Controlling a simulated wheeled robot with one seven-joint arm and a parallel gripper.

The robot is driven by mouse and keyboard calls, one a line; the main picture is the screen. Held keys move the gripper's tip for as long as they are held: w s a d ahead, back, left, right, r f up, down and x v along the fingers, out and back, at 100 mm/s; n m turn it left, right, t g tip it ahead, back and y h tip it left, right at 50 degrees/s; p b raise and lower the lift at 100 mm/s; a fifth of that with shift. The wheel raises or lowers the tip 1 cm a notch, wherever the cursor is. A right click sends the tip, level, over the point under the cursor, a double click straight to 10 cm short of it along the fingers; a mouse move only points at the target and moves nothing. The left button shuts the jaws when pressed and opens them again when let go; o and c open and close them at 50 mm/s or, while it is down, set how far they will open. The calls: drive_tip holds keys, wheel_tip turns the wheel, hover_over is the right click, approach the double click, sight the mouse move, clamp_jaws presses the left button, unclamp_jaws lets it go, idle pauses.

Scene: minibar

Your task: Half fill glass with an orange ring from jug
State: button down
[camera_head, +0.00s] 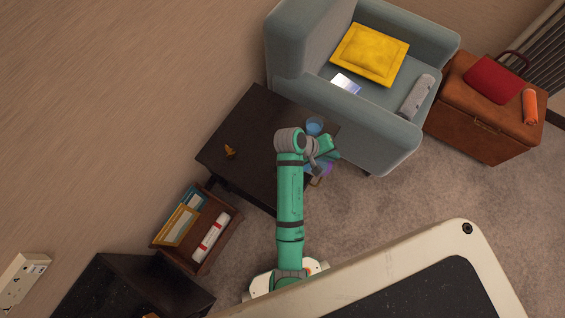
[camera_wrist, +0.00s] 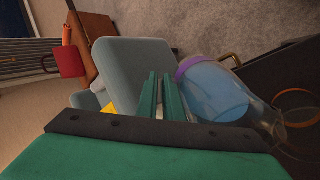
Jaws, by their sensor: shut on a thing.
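My gripper (camera_wrist: 163,92) is shut; a thin pale piece shows between its fingers, which appears to be the handle of the jug. The jug (camera_wrist: 218,95) is clear, with a purple band at one end and blue liquid beside it. It lies tilted right beside my fingers, its clear end towards the lower right of the wrist view. An orange ring (camera_wrist: 297,91) shows past that clear end, apparently the glass; its liquid level cannot be seen. In the head view, my gripper (camera_head: 327,145) is at the table's right end, the jug (camera_head: 326,168) partly behind my arm.
The dark table (camera_head: 245,125) carries a small orange-brown object (camera_head: 230,151) and a blue-filled vessel (camera_head: 314,126). A grey armchair (camera_head: 385,140) with a yellow cushion (camera_head: 370,54) stands close right. A curved golden piece (camera_wrist: 230,60) shows near the jug. Carpet (camera_head: 400,200) is open in front.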

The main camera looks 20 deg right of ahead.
drive_tip(key=shift+w+a+r+h, duration=0.1)
drive_tip(key=shift+a+r+h, duration=0.15)
drive_tip(key=shift+h, duration=0.25)
drive_tip(key=shift+r, duration=0.15)
drive_tip(key=shift+w+a+r+h, duration=0.1)
drive_tip(key=shift+a+r+h, duration=0.2)
drive_tip(key=shift+r+h, duration=0.45)
drive_tip(key=shift+a+r+h, duration=0.3)
drive_tip(key=shift+r+h, duration=0.35)
drive_tip(key=shift+r, duration=0.15)
idle(1.0)
drive_tip(key=shift+a+r+h, duration=0.2)
drive_tip(key=shift+r+h, duration=0.2)
drive_tip(key=shift+r, duration=0.1)
idle(2.5)
drive_tip(key=shift+d+f+g+y, duration=0.2)
drive_tip(key=shift+f+g+y, duration=0.1)
drive_tip(key=shift+d+f+y, duration=0.2)
drive_tip(key=shift+f+y, duration=0.35)
drive_tip(key=shift+f, duration=0.1)
drive_tip(key=shift+d+f+y, duration=0.25)
drive_tip(key=shift+f+y, duration=0.25)
drive_tip(key=shift+f, duration=0.1)
drive_tip(key=shift+d+f+y, duration=0.2)
drive_tip(key=shift+f+y, duration=0.35)
drive_tip(key=shift+f, duration=0.1)
